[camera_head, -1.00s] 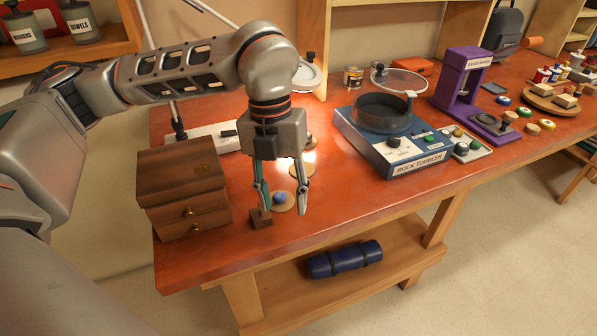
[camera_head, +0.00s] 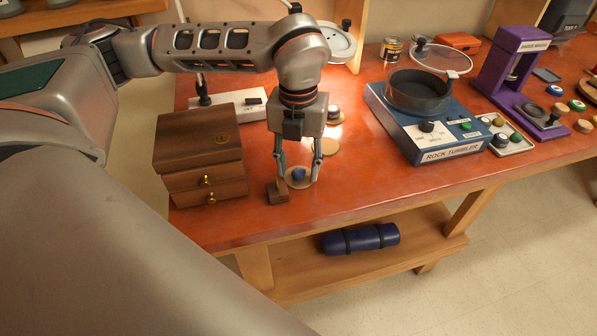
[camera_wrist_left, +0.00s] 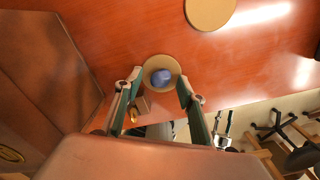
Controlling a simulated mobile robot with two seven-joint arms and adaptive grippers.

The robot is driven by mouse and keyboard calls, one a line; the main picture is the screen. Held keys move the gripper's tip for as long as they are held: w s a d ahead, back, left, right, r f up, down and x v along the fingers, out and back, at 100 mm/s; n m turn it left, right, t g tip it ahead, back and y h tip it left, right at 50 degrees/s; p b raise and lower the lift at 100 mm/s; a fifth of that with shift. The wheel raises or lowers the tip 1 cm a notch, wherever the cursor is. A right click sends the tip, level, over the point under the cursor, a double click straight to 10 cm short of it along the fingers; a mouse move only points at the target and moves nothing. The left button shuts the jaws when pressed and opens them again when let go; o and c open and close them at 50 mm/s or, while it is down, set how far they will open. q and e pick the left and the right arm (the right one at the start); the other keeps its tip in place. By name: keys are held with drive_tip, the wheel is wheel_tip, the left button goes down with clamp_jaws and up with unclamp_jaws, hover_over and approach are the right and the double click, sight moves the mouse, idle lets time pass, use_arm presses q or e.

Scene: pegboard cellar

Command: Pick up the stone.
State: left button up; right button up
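The stone (camera_head: 299,174) is small and blue and rests on a round cork coaster (camera_head: 307,183) near the front edge of the red-brown bench. My left gripper (camera_head: 299,177) points down at the stone, open, with one finger on each side of it in the picture. In the left wrist view the stone (camera_wrist_left: 162,77) lies between the open fingertips (camera_wrist_left: 160,82), on the coaster (camera_wrist_left: 150,64). I see no contact; the exact height of the fingertips is hard to tell.
A small wooden block (camera_head: 277,193) stands close beside the left finger. A wooden drawer box (camera_head: 200,150) is to the left. A rock tumbler (camera_head: 447,148) is to the right. Other coasters (camera_head: 329,146) lie behind. The bench between gripper and tumbler is clear.

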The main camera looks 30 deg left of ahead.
sight(298, 170)
use_arm(q)
drive_tip(key=shift+f, duration=0.15)
drive_tip(key=shift+c, duration=0.5)
drive_tip(key=c, duration=0.9)
drive_tip(key=shift+c, duration=0.2)
wheel_tip(298, 170, up, 20)
drive_tip(key=p, duration=0.1)
